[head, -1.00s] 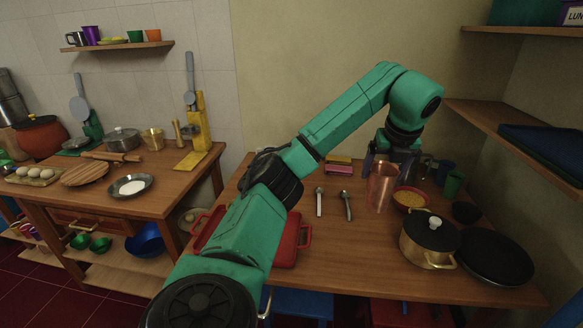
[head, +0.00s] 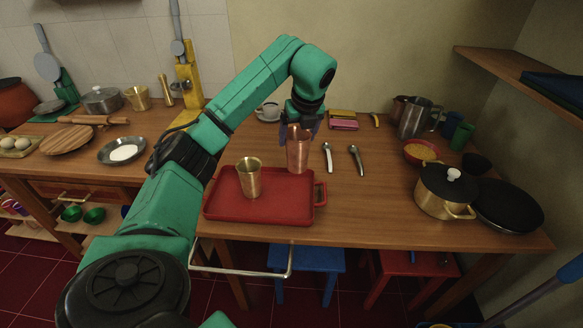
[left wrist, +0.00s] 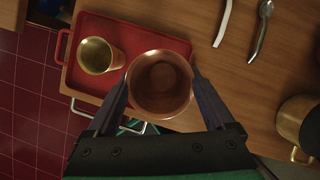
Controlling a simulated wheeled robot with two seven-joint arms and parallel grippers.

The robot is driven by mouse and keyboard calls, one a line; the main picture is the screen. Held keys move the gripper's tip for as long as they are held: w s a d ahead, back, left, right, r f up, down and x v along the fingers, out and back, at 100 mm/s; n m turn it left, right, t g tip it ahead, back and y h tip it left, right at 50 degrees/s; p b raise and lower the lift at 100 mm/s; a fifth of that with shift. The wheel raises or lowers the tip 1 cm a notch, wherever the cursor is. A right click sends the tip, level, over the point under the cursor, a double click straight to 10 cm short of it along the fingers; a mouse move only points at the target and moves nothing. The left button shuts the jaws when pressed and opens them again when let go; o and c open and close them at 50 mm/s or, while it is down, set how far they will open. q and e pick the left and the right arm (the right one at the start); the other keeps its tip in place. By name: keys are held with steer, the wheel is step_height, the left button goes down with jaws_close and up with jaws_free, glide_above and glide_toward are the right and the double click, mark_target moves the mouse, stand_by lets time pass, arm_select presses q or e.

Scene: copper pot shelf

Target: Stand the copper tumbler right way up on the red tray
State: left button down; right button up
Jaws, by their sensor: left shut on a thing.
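The copper tumbler (head: 298,152) is upright, and its open mouth faces up at the left wrist camera (left wrist: 160,88). My left gripper (head: 302,124) comes down from above and is shut on it, with one finger on each side in the left wrist view. The tumbler is at the back right corner of the red tray (head: 225,207), overlapping its rim in the head view. I cannot tell whether its base touches the tray. A brass tumbler (head: 249,178) stands on the tray to the left. My right gripper is not in view.
Two spoon-like utensils (head: 328,158) lie right of the tray. Farther right are a bowl of yellow food (head: 420,151), a brass pot with a black lid (head: 446,190) and a black pan (head: 508,207). The tray's front right part is bare.

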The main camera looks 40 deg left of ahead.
mark_target(303, 150)
arm_select(q)
step_height(303, 150, down, 11)
steer(key=shift+f, duration=0.25)
jaws_free()
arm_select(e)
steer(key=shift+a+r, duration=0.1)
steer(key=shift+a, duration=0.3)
arm_select(q)
steer(key=shift+r+p, duration=0.25)
steer(key=shift+p, duration=0.05)
steer(key=b+v, duration=0.1)
steer(key=v, duration=1.1)
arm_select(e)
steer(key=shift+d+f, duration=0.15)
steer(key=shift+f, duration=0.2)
